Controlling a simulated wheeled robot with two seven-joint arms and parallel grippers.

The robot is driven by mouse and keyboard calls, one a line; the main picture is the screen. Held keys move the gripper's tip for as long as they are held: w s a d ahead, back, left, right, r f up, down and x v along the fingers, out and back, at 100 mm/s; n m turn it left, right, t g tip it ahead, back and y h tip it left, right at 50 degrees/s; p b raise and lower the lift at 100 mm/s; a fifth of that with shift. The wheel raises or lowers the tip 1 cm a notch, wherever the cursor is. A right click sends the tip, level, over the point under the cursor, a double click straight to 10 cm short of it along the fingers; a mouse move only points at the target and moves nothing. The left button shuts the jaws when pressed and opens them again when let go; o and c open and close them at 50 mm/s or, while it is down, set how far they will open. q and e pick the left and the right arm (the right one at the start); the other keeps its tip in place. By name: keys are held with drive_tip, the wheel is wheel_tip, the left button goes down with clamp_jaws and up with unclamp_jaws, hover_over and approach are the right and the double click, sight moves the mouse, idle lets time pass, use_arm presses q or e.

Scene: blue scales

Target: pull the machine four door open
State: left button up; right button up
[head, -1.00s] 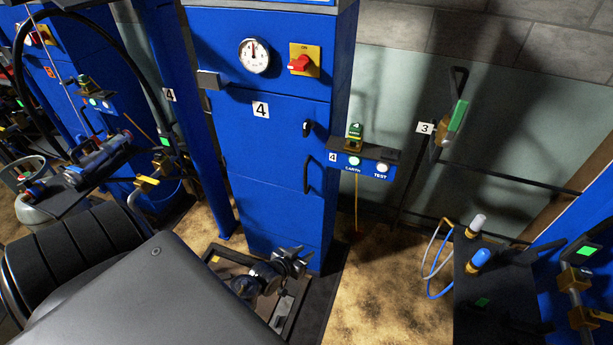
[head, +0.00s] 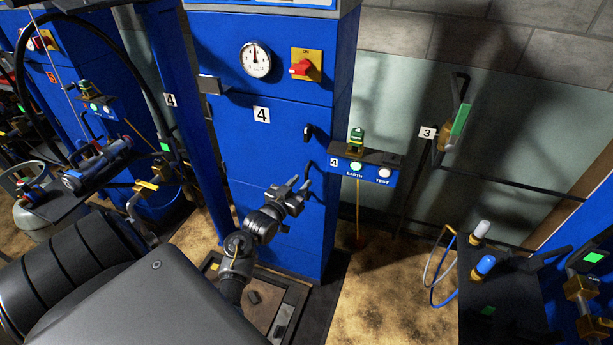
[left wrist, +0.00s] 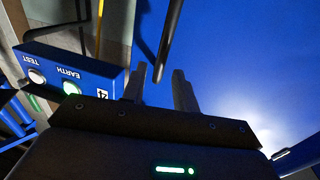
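The blue machine four door (head: 245,150) stands closed in the head view, under the number 4 label (head: 261,115). A black latch (head: 308,132) is on its right side. My right gripper is not in view.
A gauge (head: 256,60) and red switch (head: 303,67) sit above the door. A blue box with EARTH and TEST lamps (head: 370,170) juts out to the right. A blue post (head: 190,110) stands at the left. The floor to the right (head: 385,290) is clear.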

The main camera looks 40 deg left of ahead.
use_arm(q)
drive_tip(key=shift+w+a, duration=0.15)
drive_tip(key=shift+w, duration=0.9)
drive_tip(key=shift+w+a, duration=0.15)
drive_tip(key=shift+w, duration=0.9)
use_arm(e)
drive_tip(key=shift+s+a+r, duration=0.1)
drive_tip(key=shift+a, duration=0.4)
use_arm(q)
drive_tip(key=c, duration=0.5)
clamp_jaws()
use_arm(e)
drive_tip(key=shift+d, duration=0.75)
